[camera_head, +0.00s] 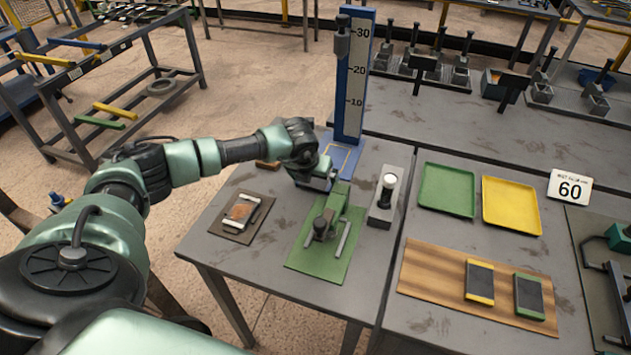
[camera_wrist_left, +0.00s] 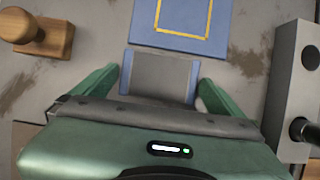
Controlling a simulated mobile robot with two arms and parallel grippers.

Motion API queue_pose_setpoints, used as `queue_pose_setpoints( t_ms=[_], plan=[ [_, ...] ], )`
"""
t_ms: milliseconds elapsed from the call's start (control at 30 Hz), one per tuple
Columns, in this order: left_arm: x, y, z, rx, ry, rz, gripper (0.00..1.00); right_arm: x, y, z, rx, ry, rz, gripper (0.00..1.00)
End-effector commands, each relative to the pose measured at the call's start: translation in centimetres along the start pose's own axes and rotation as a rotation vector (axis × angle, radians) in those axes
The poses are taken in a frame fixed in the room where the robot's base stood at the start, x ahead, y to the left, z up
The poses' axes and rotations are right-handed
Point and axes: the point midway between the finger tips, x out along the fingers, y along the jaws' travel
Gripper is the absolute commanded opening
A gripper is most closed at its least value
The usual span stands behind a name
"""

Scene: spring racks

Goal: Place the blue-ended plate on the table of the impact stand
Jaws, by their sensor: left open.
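The blue-ended plate (camera_wrist_left: 160,76) is a grey rectangle with a blue strip at its left and right ends. It shows in the left wrist view between the green fingers of my left gripper (camera_wrist_left: 160,92), which is open. The impact stand's blue table (camera_wrist_left: 181,22), with a yellow square outline, lies just beyond the plate. The plate's far edge appears at the table's near edge; I cannot tell its height. In the head view the stand (camera_head: 354,85) has a tall blue scale. My left gripper (camera_head: 325,180) is low in front of it and hides the plate.
A wooden-handled block (camera_wrist_left: 42,36) is left of the gripper. A grey block (camera_head: 384,200) stands to the right. A green fixture on a mat (camera_head: 300,262) and a brown pad (camera_head: 228,233) are nearer. Green (camera_head: 447,190) and yellow (camera_head: 511,205) trays lie further right.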

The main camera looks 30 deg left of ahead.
Motion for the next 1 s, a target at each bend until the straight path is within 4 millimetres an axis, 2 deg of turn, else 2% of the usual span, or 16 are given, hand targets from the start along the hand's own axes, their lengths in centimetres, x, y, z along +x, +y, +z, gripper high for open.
queue_pose_setpoints(
  t_ms=[33,67,333,767,867,1000],
  plan=[
    [0.0,0.0,0.0,0.0,0.0,0.0,1.0,0.0,0.0,0.0,0.0,0.0,0.0,0.36],
    [0.0,0.0,0.0,0.0,0.0,0.0,0.94,0.0,0.0,0.0,0.0,0.0,0.0,0.36],
    [0.0,0.0,0.0,0.0,0.0,0.0,0.19,0.0,0.0,0.0,0.0,0.0,0.0,0.36],
    [-0.9,0.0,0.7,-0.002,-0.007,-0.003,0.18,0.2,-0.1,0.0,-0.002,0.0,-0.001,0.36],
    [-1.9,-0.1,1.1,-0.002,-0.007,-0.004,0.18,0.5,-0.1,0.1,-0.002,0.0,-0.001,0.36],
    [-4.2,0.0,2.2,-0.002,-0.01,-0.003,0.18,1.2,-0.1,0.1,-0.003,0.0,-0.002,0.36]
  ],
)
